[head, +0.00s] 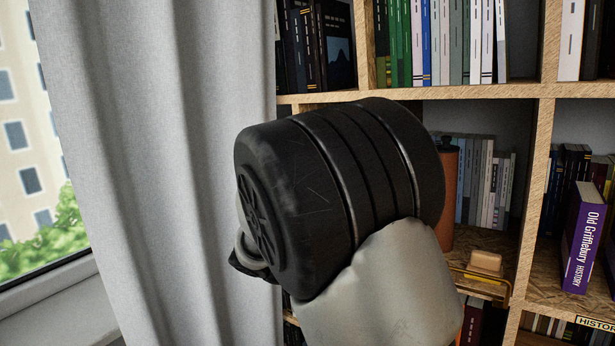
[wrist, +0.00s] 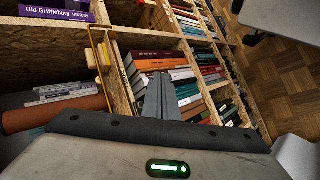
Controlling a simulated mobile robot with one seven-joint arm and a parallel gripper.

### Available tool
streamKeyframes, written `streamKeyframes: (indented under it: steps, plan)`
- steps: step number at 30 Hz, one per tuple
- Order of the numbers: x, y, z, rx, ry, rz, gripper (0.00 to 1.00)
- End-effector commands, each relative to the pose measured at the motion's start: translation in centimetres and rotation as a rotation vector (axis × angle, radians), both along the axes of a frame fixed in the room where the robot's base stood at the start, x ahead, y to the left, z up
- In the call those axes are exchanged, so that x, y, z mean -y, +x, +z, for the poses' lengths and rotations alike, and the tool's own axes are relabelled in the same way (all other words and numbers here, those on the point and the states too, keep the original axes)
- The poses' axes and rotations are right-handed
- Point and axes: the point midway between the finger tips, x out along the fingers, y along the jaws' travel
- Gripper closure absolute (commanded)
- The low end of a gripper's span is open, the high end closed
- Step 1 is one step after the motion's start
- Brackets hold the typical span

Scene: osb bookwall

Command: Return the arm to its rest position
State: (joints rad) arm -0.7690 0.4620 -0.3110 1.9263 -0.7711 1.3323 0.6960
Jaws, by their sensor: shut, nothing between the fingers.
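My arm (head: 340,190) fills the middle of the head view, a large black joint with a pale grey link below it, in front of the bookcase. My gripper (wrist: 160,78) shows in the wrist view as two grey fingers pressed together. It is shut and empty. The fingers point toward a compartment of books; I cannot tell how far they are from them. In the head view the fingers are hidden or out of frame.
A wooden bookcase (head: 495,91) stands behind the arm. It holds a terracotta cylinder (head: 448,200), a brass-coloured rail (head: 478,292) and a purple book (head: 583,237). A grey curtain (head: 165,150) and window are at left. Wooden floor (wrist: 280,75) shows in the wrist view.

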Motion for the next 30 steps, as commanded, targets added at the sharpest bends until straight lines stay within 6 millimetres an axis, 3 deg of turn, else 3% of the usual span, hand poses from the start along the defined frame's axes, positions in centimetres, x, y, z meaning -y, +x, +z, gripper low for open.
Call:
streamKeyframes:
  steps: [1,6,15,28,30]
  plan:
    - [1.3,-1.5,0.8,-0.01,0.11,-0.039,1.0]
    - [3.0,-6.4,2.6,-0.009,0.436,-0.09,1.0]
    - [2.8,-12.8,6.6,0.187,0.846,-0.039,1.0]
    - [1.8,-16.5,9.7,0.476,1.0,0.082,1.0]
    - [1.7,-16.3,12.3,0.467,1.001,0.083,1.0]
